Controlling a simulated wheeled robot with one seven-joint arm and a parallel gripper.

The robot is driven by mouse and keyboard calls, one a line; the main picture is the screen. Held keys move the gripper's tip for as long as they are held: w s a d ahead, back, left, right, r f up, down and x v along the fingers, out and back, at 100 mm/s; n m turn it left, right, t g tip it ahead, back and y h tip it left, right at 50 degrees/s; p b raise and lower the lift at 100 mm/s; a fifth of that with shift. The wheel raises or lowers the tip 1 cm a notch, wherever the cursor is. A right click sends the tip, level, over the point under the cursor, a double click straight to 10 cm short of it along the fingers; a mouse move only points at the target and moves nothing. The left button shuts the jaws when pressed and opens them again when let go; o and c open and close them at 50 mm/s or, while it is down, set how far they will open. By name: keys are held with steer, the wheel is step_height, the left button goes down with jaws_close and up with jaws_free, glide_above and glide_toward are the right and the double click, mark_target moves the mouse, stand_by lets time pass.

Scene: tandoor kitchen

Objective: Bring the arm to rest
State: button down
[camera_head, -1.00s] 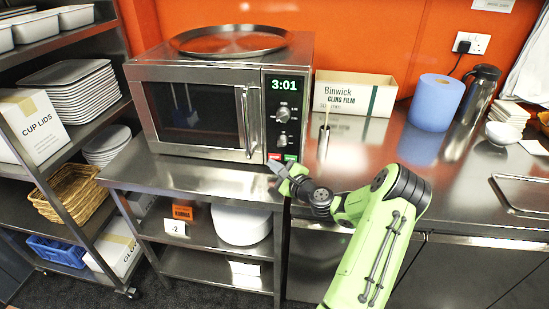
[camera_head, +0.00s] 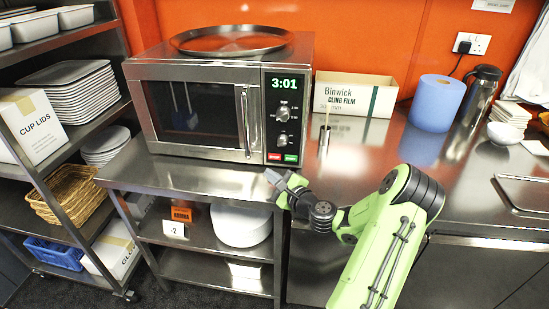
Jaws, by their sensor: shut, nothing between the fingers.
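My gripper (camera_head: 272,177) is at the end of my green arm, in front of the microwave (camera_head: 200,110) and a little below its lower right corner. Its fingers are small in the picture and look closed, with nothing held. The arm comes up from the lower right, bends at a dark joint and reaches left to the gripper. The microwave stands on a steel stand (camera_head: 175,180) with its door shut and its clock lit at 3:01. Its red and green buttons are just above the gripper.
A steel counter (camera_head: 400,185) lies to the right, with a cling film box (camera_head: 352,97), a blue roll (camera_head: 436,103) and a dark flask (camera_head: 478,95) along the back. A metal pan (camera_head: 232,39) lies on the microwave. A loaded shelf rack (camera_head: 60,170) stands at left.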

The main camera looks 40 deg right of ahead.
stand_by(0.3)
steer(key=s+a+r+n+g+y+p, duration=0.1)
steer(key=a+r+n+g+y+p, duration=0.25)
steer(key=a+n, duration=0.75)
steer(key=s+a+r+n+g+y+p, duration=0.1)
steer(key=a+r+n+g+y, duration=0.45)
steer(key=a, duration=0.85)
steer(key=s+a+r+n+g+h+p, duration=0.1)
steer(key=s+r+n, duration=0.4)
steer(key=s, duration=0.6)
steer(key=s+a+r+n+g+h+p, duration=0.1)
steer(key=s+a+r+n+h+p, duration=0.2)
steer(key=s+n+h, duration=0.3)
steer(key=s+r, duration=0.1)
steer(key=s, duration=0.4)
steer(key=shift+r, duration=0.4)
steer(key=shift+a, duration=0.1)
steer(key=c, duration=1.8)
jaws_free()
